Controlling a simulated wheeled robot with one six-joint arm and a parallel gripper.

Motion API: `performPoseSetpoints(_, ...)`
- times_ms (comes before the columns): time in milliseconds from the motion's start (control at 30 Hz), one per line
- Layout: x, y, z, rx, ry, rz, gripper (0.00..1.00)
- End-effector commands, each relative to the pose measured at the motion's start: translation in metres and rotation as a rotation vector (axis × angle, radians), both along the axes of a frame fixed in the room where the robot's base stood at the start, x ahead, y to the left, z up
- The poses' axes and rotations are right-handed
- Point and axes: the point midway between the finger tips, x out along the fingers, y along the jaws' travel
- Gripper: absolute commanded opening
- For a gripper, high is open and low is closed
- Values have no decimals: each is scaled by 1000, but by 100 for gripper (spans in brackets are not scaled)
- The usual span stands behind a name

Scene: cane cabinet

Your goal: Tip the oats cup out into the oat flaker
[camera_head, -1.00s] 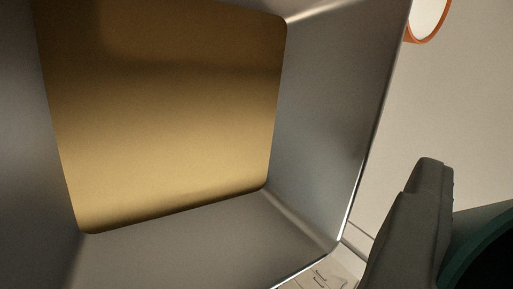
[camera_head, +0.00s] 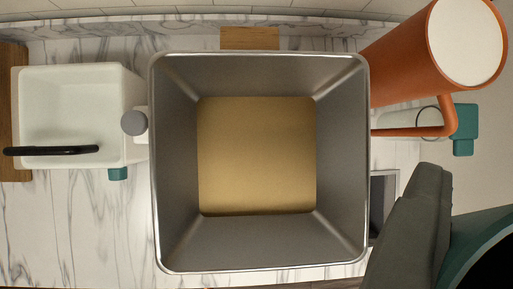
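A large square metal hopper (camera_head: 258,241), apparently the oat flaker's, fills the middle of the view, seen from above. Its grey walls slope in to a plain tan floor (camera_head: 257,155). One dark grey finger of my gripper (camera_head: 415,225) shows at the lower right, just outside the hopper's right rim. Against it is a curved teal thing with a dark inside (camera_head: 478,246), cut off by the frame's edge, which looks like the oats cup held in the gripper. The other finger and the cup's contents are hidden.
An orange jug (camera_head: 400,62) with a white round top stands at the upper right, its handle close to the hopper. A white box (camera_head: 75,110) with a black handle is at the left, beside a grey knob (camera_head: 134,123). Marble counter (camera_head: 100,225) is clear at the lower left.

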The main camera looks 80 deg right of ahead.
Motion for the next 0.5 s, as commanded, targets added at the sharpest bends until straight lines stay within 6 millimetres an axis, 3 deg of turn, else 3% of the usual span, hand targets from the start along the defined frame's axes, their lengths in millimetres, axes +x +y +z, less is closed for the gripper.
performPoseSetpoints(200,1,-16,-7,133,4,-5,37)
performPoseSetpoints(500,1,-33,0,321,11,-9,37)
